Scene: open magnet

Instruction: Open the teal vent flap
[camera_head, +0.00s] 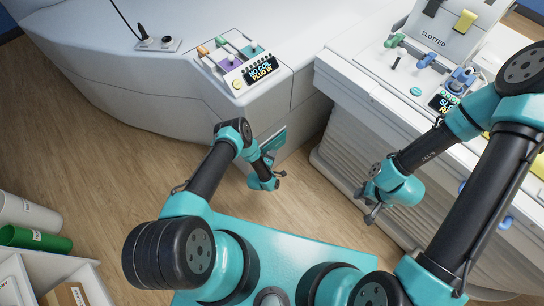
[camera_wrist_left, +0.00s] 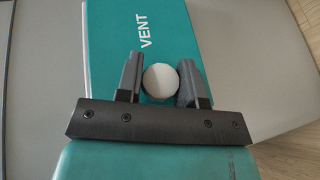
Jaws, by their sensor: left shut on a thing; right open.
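The teal vent flap (camera_wrist_left: 209,30), marked VENT, fills the upper middle of the left wrist view. In the head view it shows as a small teal panel (camera_head: 273,140) low on the white housing, partly behind my left arm. A round white knob (camera_wrist_left: 160,80) on the flap sits between the two dark fingers of my left gripper (camera_wrist_left: 158,82), which is shut on it. In the head view my left gripper (camera_head: 276,167) is close to the panel. I cannot tell whether the flap stands ajar. My right gripper (camera_head: 364,205) is open and empty, away from the flap.
A display panel (camera_head: 260,70) with sliders sits on the housing above the flap. A white cabinet (camera_head: 350,120) with knobs and a SLOTTED plate (camera_head: 433,38) stands to the right. Wooden floor (camera_head: 130,165) is clear at left. A shelf with green and white rolls is at lower left.

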